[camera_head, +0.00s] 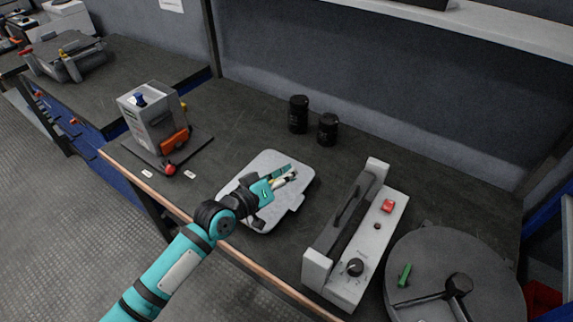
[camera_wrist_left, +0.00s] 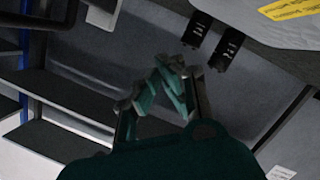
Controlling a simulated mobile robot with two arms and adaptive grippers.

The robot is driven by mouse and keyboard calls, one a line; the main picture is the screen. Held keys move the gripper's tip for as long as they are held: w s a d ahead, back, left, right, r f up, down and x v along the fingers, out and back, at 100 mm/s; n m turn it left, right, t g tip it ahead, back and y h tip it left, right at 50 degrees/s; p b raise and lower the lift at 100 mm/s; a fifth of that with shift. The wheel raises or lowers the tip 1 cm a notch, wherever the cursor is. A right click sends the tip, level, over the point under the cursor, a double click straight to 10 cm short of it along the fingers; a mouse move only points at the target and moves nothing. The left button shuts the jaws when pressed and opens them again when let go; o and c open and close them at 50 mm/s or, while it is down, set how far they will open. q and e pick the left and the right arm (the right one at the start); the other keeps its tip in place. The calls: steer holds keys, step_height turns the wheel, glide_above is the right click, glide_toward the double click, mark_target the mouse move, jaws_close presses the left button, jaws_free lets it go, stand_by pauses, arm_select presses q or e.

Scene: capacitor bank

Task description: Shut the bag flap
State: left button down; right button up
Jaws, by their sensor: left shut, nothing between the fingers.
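A flat, light grey bag (camera_head: 258,218) lies on the dark bench top, with a small tab on its right edge. I cannot tell its flap apart from its body, or whether the flap is open. In the left wrist view, a pale grey surface with a yellow label (camera_wrist_left: 288,9), likely the bag, shows at the top right. My teal left gripper (camera_head: 292,174) is shut and empty, over the upper right part of the bag and hiding some of it. Whether it touches the bag is unclear. Its fingers also show in the left wrist view (camera_wrist_left: 180,80). My right gripper is not in view.
Two black capacitors (camera_head: 298,114) (camera_head: 328,128) stand behind the bag. A grey sealer-like device (camera_head: 376,228) stands to its right, and a round grey plate (camera_head: 430,255) beyond that. A grey boxy device (camera_head: 150,120) stands at the left. The bench's front edge is close to the bag.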

arm_select(q)
steer(key=f+m, duration=0.1)
steer(key=f, duration=0.1)
steer(key=s+d+f+m, duration=0.1)
steer(key=f, duration=0.2)
steer(key=d+f+m+y+b, duration=0.1)
steer(key=f, duration=0.1)
steer(key=shift+s+d+f, duration=0.2)
steer(key=shift+s+f, duration=0.1)
steer(key=shift+s, duration=0.1)
steer(key=shift+d+f+b, duration=0.1)
steer(key=shift+f+b, duration=0.25)
steer(key=shift+f, duration=0.35)
steer(key=shift+s+f, duration=0.1)
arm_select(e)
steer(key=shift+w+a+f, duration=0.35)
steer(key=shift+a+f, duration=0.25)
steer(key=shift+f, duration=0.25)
arm_select(q)
steer(key=shift+f, duration=0.1)
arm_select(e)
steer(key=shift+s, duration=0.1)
